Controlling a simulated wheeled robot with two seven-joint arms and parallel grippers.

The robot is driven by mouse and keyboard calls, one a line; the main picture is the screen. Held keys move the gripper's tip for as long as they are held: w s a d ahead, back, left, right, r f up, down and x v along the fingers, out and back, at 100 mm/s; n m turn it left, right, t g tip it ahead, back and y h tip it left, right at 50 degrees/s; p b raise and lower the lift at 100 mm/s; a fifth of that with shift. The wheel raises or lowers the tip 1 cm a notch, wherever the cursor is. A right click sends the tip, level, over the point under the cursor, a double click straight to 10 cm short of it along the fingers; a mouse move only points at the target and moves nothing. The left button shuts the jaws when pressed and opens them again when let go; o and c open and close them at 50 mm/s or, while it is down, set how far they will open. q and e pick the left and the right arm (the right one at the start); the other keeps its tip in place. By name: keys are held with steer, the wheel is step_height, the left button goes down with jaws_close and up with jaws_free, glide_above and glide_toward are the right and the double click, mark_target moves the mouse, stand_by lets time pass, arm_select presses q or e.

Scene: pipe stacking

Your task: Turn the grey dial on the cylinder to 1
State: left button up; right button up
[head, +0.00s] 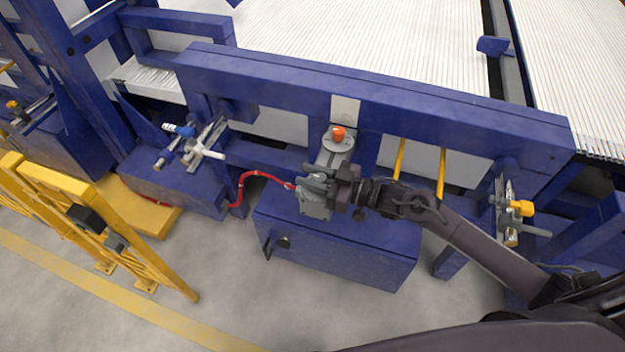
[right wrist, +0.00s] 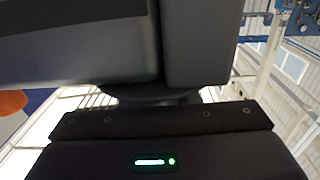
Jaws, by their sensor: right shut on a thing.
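A grey cylinder unit (head: 333,152) with an orange knob (head: 338,133) on its round top stands on a blue box, against the blue frame. My right gripper (head: 317,183) reaches in from the right at its lower part and is shut on the grey dial there. The fingers cover the dial, so its numbers and setting cannot be read. In the right wrist view, dark gripper parts fill the middle, and the orange knob (right wrist: 12,102) shows blurred at the left edge. My left gripper is not in view.
A red hose (head: 240,182) runs left from the unit. The blue box (head: 340,248) stands beneath it. Other fittings, one with a blue handle (head: 180,130) and one with a yellow knob (head: 520,207), sit either side. A yellow barrier (head: 100,225) stands at left.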

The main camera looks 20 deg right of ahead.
steer(key=n+g+y+b, duration=0.1)
steer(key=n+g+b, duration=0.1)
steer(key=g+b, duration=0.1)
steer(key=shift+s+f+y, duration=0.1)
steer(key=shift+f+y, duration=0.05)
steer(key=shift+y, duration=0.25)
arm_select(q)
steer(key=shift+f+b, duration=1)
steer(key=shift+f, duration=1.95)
arm_select(e)
steer(key=shift+s+a+r+n+g+y, duration=0.1)
steer(key=shift+n+g+y, duration=0.1)
steer(key=shift+n+g, duration=0.25)
steer(key=shift+s+a+r+n+g+y, duration=0.1)
steer(key=shift+n+g+y, duration=0.1)
steer(key=shift+n+g, duration=0.25)
steer(key=shift+r, duration=0.1)
steer(key=o, duration=1)
steer(key=shift+c, duration=0.2)
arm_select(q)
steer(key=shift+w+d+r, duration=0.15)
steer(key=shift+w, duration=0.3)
arm_select(e)
steer(key=shift+d, duration=0.1)
